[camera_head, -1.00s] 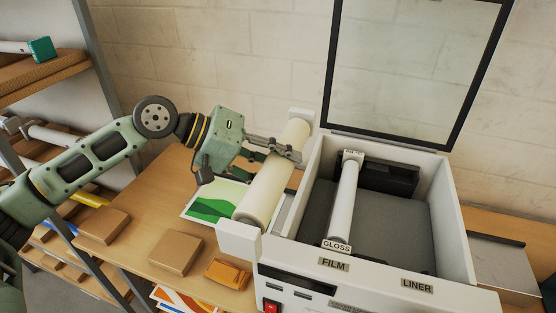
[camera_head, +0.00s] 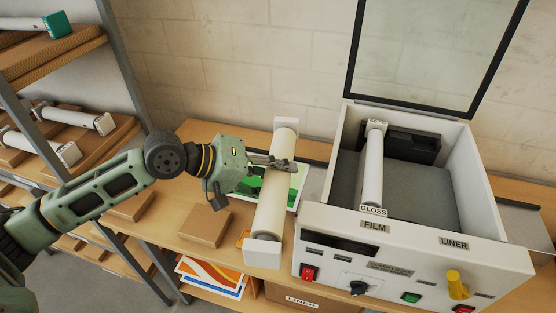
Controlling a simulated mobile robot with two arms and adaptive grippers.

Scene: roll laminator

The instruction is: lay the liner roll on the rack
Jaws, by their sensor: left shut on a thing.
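My left gripper (camera_head: 272,163) is shut on the liner roll (camera_head: 271,205), a cream cylinder with white square end blocks. It grips the roll above its middle, from the left side. The roll is in front of the laminator's left wall, apart from it, over the wooden table (camera_head: 185,225). The rack (camera_head: 128,95) stands at the left, with wooden shelves on grey posts. White rolls (camera_head: 75,117) lie on its middle shelf, and a roll with a teal end (camera_head: 57,25) lies on the upper one. My right gripper is out of view.
The open laminator (camera_head: 400,240) holds the gloss film roll (camera_head: 373,165); its glass lid (camera_head: 435,50) stands up. A box marked LINER (camera_head: 305,300) sits below.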

